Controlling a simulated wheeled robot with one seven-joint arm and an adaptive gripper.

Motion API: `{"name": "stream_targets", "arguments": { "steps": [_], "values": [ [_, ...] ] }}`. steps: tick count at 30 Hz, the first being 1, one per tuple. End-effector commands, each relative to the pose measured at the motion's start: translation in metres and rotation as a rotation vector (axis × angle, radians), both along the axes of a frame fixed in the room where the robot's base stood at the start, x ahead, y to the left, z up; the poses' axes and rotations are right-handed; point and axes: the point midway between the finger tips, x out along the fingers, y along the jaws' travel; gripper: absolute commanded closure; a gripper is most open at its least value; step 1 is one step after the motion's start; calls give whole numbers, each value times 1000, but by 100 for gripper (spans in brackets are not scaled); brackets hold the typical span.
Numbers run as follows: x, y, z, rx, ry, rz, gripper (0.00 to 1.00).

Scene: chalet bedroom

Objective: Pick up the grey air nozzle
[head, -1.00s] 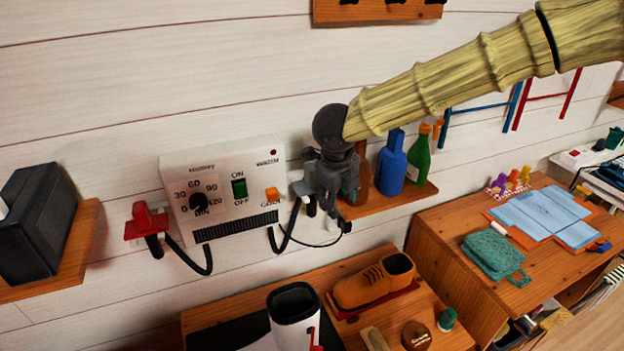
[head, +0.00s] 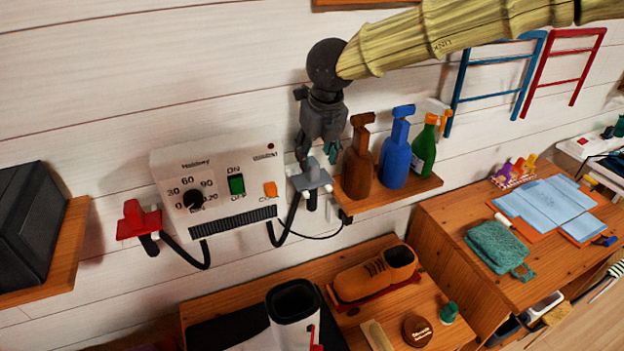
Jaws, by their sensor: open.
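The grey air nozzle (head: 312,179) sits at the right side of the white control box, with a black hose below it. My gripper (head: 318,160) is open and points down just above the nozzle. One finger overlaps the nozzle's upper left edge in the picture. I cannot tell whether they touch. The nozzle is not between closed fingers, and its top is partly hidden by my gripper.
The white control box (head: 222,185) has a red nozzle (head: 138,219) at its left. Brown (head: 358,170), blue (head: 396,160) and green (head: 424,150) spray bottles stand on a shelf close right of my gripper. A bench with a brown shoe (head: 372,275) lies below.

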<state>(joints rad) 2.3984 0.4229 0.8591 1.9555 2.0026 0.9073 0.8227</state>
Motion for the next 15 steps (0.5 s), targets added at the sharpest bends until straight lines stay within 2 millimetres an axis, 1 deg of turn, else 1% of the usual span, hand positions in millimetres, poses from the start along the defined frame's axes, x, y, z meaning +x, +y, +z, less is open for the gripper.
{"name": "stream_targets", "arguments": {
  "steps": [2,9,12,15],
  "values": [
    [1,2,-4,-2,1,1,50],
    [10,9,-34,-2,1,2,50],
    [12,10,-42,-1,1,1,50],
    [13,10,-46,-2,0,1,50]
  ]
}}
